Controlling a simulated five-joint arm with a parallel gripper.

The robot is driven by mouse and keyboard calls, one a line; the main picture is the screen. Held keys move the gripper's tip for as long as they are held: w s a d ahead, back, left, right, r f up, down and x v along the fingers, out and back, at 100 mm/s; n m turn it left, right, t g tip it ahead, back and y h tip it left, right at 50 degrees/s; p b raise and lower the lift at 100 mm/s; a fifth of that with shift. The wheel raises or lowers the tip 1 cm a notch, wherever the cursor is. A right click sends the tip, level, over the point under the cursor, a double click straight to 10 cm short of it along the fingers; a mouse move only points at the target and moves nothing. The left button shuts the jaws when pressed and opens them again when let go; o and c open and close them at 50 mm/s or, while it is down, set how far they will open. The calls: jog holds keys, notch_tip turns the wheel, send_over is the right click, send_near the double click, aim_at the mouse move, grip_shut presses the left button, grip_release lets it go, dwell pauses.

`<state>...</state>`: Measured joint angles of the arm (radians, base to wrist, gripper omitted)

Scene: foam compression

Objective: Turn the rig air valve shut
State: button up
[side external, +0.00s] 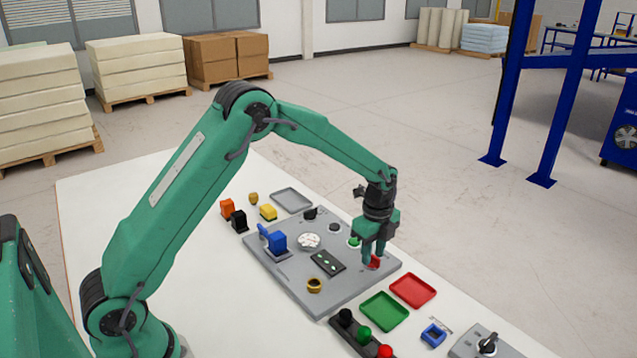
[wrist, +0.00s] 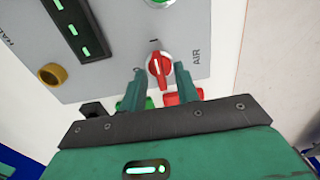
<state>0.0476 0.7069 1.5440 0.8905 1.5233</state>
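In the side external view the knob (side external: 374,263) is partly hidden at the panel's right edge. My gripper (side external: 372,253) points down over it. In the wrist view my gripper (wrist: 159,68) is open, one finger on each side of the knob, with gaps visible. I cannot tell how far the fingertips are above the panel.
A blue clamp-like part (side external: 277,241), a white dial (side external: 309,240), a dark lit strip (side external: 327,262) and a brass ring (side external: 314,285) sit on the panel. Green (side external: 384,311) and red (side external: 413,290) trays lie nearby. A dark block with coloured buttons (side external: 345,318) stands in front.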

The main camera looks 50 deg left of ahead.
grip_shut()
jog(key=shift+n, duration=0.4)
jog(key=n, duration=0.3)
jog(key=shift+n, duration=0.3)
jog(key=n, duration=0.4)
jog(key=shift+n, duration=0.3)
jog(key=n, duration=0.4)
jog(key=shift+n, duration=2.5)
